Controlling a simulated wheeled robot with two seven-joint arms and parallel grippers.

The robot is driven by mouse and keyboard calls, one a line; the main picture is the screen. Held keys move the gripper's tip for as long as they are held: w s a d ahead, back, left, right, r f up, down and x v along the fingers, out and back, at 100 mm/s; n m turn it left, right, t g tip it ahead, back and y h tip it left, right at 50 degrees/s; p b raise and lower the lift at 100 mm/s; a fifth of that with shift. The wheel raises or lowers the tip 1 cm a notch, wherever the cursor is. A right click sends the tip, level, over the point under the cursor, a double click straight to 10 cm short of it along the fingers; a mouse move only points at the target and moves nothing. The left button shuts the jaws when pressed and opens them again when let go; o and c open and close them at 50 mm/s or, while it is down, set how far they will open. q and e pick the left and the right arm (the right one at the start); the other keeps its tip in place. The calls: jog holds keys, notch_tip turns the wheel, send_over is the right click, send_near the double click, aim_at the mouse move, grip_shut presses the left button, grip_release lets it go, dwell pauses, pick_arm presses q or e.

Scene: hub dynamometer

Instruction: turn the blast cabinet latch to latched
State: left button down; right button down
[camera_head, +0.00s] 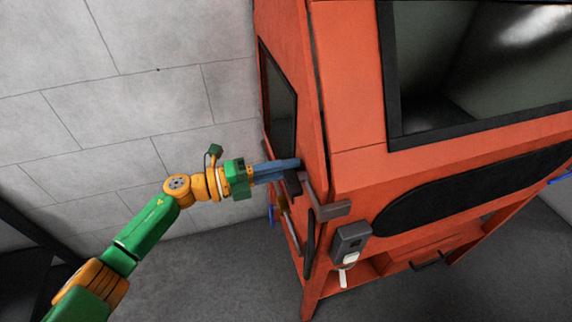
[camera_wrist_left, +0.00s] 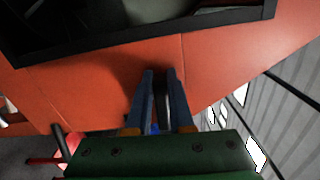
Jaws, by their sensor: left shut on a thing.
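The orange blast cabinet (camera_head: 352,125) stands at the right of the head view, with its side door facing my left arm. The dark latch (camera_head: 293,184) sits at the front edge of that side. My left gripper (camera_head: 293,165) reaches it from the left, its blue fingers shut on the latch handle. In the left wrist view the two fingers of my left gripper (camera_wrist_left: 161,80) stand close together, with a dark part between them, in front of the orange cabinet wall (camera_wrist_left: 100,85). The gripped part is mostly hidden by the fingers. My right gripper is not in view.
A brown-grey bracket (camera_head: 330,211) juts from the cabinet corner just right of the latch. A grey box with a white lever (camera_head: 348,262) is below it. A pale block wall (camera_head: 130,95) stands behind my arm. Floor is open below the cabinet's left side.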

pick_arm(q)
jog(key=shift+f+n, duration=0.15)
jog(key=shift+n, duration=0.45)
jog(key=c, duration=0.8)
grip_release()
jog(key=b+v, duration=0.2)
jog(key=v, duration=0.5)
